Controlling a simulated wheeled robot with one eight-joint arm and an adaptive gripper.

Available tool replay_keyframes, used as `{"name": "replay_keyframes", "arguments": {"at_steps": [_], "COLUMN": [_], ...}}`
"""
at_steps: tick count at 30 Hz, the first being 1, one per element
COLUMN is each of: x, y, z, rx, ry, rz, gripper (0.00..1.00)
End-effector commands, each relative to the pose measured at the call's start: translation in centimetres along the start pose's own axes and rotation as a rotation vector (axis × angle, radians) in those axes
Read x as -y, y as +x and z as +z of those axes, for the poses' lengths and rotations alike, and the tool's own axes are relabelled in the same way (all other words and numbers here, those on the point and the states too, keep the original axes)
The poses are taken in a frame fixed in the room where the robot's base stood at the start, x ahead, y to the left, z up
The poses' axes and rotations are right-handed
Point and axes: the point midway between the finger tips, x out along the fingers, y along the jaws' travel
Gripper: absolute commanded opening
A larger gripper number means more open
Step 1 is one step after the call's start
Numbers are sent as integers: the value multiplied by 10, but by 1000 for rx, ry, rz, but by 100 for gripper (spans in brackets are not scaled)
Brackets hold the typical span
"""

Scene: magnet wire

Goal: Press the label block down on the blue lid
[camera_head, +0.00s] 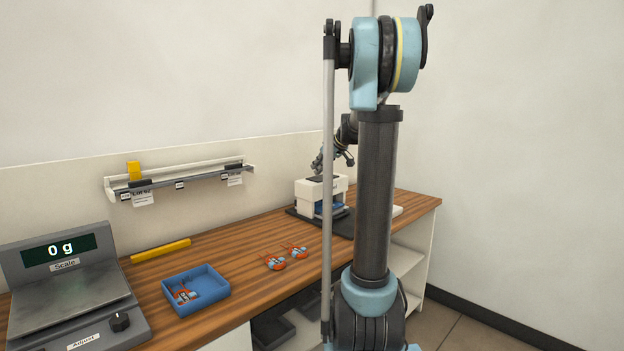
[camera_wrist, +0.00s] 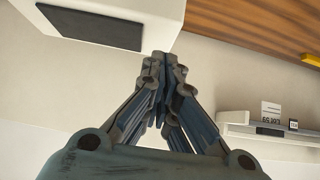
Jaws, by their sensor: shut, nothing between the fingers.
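A white block-shaped device (camera_head: 306,194) with a dark pad on top stands on a dark base at the far right of the bench. I take it for the label block's holder, but I cannot tell for sure. Something blue, perhaps the blue lid (camera_head: 337,208), shows low in its opening, partly hidden by my arm. My gripper (camera_head: 319,166) is just above the device. In the wrist view my gripper (camera_wrist: 161,58) is shut and empty, its fingertips near the white body's edge beside the dark pad (camera_wrist: 92,27).
A blue tray (camera_head: 223,293) holds an orange-and-white part. Similar parts (camera_head: 275,263) lie on the wooden bench. A scale (camera_head: 72,290) reads 0 g at left. A yellow bar (camera_head: 160,251) lies near the wall, below a rail (camera_head: 180,176).

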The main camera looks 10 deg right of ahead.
Motion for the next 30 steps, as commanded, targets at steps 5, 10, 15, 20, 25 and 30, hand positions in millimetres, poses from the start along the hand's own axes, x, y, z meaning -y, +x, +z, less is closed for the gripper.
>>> {"name": "replay_keyframes", "arguments": {"at_steps": [5, 10, 15, 20, 25, 30], "x": [1, 1, 1, 1, 5, 35], "y": [-28, -42, -46, -46, -47, -54], "z": [0, -2, -2, -2, 1, 23], "rx": [0, -1, -1, -1, 4, 48], "ry": [0, -1, -1, -1, 2, 36], "rz": [0, -1, -1, -1, -2, -10], "gripper": [0, 0, 0, 0, 0, 0]}}
